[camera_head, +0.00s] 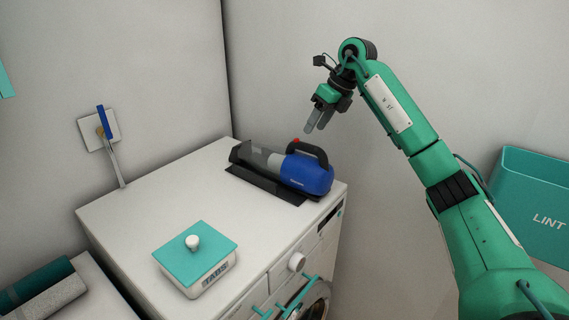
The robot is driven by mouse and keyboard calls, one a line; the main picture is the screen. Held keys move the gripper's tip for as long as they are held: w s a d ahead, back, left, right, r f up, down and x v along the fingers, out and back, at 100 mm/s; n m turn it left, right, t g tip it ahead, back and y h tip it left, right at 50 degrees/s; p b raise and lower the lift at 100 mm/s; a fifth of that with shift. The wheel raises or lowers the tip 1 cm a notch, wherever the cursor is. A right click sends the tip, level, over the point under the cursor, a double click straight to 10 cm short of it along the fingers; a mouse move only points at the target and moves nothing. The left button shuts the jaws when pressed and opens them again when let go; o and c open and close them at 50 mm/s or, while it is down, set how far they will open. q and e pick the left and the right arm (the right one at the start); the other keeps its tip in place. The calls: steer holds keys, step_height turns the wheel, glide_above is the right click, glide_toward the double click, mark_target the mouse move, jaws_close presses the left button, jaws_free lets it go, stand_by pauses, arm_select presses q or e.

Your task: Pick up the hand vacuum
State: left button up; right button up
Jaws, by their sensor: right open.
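The hand vacuum (308,174) has a blue body, a black handle, a red button and a grey, partly clear nozzle. It lies in a dark cradle (262,181) on top of the white washing machine (150,216), near the back right, with its nozzle to the left. My right gripper (314,127) is above the vacuum, apart from it, with its fingers pointing down. It is open and empty. My left gripper does not show.
A white box with a teal lid and round knob (220,240) stands at the machine's front. A teal LINT bin (512,195) is at the right. Rolled towels (45,288) lie lower left. A blue-handled lever (104,122) is on the left wall.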

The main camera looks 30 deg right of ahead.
steer(key=shift+x, duration=1.05)
steer(key=shift+a+f+p, duration=0.1)
steer(key=shift+a+p, duration=0.05)
steer(key=shift+p, duration=0.15)
steer(key=p+x, duration=0.1)
steer(key=x, duration=0.1)
steer(key=p+x, duration=0.1)
steer(key=x, duration=0.1)
steer(key=shift+w, duration=0.3)
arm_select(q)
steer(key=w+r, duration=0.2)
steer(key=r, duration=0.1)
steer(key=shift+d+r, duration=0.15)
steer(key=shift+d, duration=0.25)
arm_select(e)
steer(key=shift+f, duration=0.4)
steer(key=c, duration=1)
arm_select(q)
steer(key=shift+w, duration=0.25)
arm_select(e)
steer(key=shift+w+r, duration=0.1)
steer(key=shift+w, duration=0.05)
jaws_close()
